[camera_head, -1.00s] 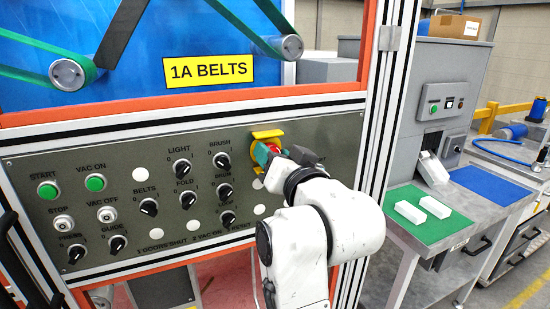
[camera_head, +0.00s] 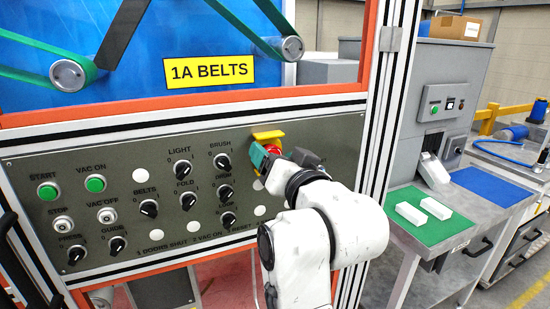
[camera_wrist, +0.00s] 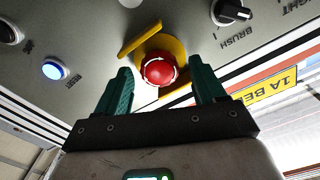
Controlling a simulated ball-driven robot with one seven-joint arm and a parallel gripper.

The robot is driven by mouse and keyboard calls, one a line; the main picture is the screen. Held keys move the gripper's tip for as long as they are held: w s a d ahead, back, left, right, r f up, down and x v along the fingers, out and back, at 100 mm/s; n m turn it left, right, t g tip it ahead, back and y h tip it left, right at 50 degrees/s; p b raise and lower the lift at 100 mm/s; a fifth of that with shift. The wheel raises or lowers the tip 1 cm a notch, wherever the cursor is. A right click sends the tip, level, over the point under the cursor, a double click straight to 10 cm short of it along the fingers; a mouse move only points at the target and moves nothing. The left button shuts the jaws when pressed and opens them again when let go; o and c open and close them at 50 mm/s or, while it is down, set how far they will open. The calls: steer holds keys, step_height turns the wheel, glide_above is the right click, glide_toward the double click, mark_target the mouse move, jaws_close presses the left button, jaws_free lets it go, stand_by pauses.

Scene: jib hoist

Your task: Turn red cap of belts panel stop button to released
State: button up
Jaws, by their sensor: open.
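The red cap (camera_wrist: 159,70) of the stop button shows in the wrist view, round with white arrow marks, in front of a yellow guard (camera_wrist: 146,42). In the head view the red cap (camera_head: 275,149) is partly hidden behind my gripper, below the yellow guard (camera_head: 268,135). My gripper (camera_wrist: 160,84) is open, with one green finger at each side of the cap as the wrist view sees it. The fingers appear apart from the cap, with its near side facing the gap. In the head view my gripper (camera_head: 263,160) is close to the panel's right part.
The grey panel (camera_head: 120,180) carries several black knobs, such as the brush knob (camera_head: 222,161), left of my gripper. A lit blue button (camera_wrist: 55,69) is left of the cap in the wrist view. A white frame post (camera_head: 385,110) stands right of the panel.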

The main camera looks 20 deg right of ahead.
steer(key=s+b, duration=0.1)
steer(key=s, duration=0.9)
steer(key=shift+s+b, duration=0.15)
steer(key=shift+b, duration=0.25)
steer(key=s+d+f+n+g, duration=0.1)
steer(key=s+d+f+g, duration=0.15)
steer(key=f, duration=0.55)
steer(key=s+d+f+n+g, duration=0.1)
steer(key=f+g, duration=0.2)
steer(key=f, duration=0.6)
steer(key=s+d+f+n+g, duration=0.1)
steer(key=d+f+g, duration=0.1)
steer(key=f, duration=0.6)
steer(key=s+d+f+n+g, duration=0.1)
steer(key=s+f+g, duration=0.8)
steer(key=s+f, duration=1.2)
steer(key=shift+s+d+f+n, duration=0.35)
steer(key=shift+s+d, duration=0.3)
steer(key=shift+s, duration=0.35)
steer(key=shift+g, duration=0.25)
